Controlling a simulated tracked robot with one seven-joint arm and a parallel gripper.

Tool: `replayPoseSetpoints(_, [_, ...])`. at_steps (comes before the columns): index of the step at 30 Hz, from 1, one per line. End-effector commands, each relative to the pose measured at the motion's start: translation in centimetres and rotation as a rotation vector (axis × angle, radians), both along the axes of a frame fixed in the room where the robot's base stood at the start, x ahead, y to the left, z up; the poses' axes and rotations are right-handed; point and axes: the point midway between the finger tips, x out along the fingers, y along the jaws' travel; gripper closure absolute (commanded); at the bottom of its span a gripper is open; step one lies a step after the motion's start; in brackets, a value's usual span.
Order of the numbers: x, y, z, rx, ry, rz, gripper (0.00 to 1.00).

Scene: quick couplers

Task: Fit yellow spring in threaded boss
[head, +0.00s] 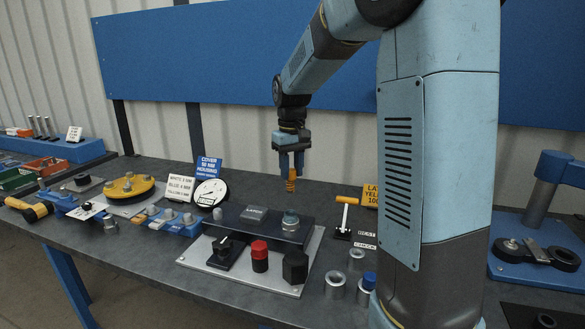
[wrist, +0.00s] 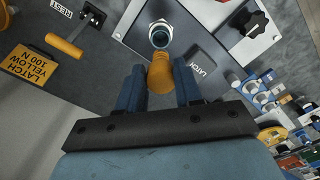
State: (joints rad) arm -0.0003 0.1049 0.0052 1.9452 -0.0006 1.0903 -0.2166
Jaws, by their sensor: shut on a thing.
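My gripper (head: 291,168) points down above the bench with its blue fingers shut on the yellow spring (head: 291,185). The spring hangs below the fingertips in the head view. In the wrist view, the spring (wrist: 160,76) sits between the two fingers (wrist: 158,84). The threaded boss (head: 291,222) is a round grey metal piece at the right end of a dark block. In the wrist view, its open ring (wrist: 160,26) shows just beyond the spring's tip. The spring is above the boss and apart from it in the head view.
The dark block with a LATCH label (head: 255,212) stands on a pale plate (head: 228,266). A black knob (head: 221,247), a red cap (head: 260,251) and a black hex piece (head: 295,266) are in front. A yellow-handled lever (head: 346,200) stands to the right.

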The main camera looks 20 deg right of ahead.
Motion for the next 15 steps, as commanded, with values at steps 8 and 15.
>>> replayPoseSetpoints(8, [0.0,-0.1,-2.2,0.000,0.004,-0.003,0.87])
replayPoseSetpoints(15, [0.0,-0.3,-4.1,0.001,0.002,-0.005,0.87])
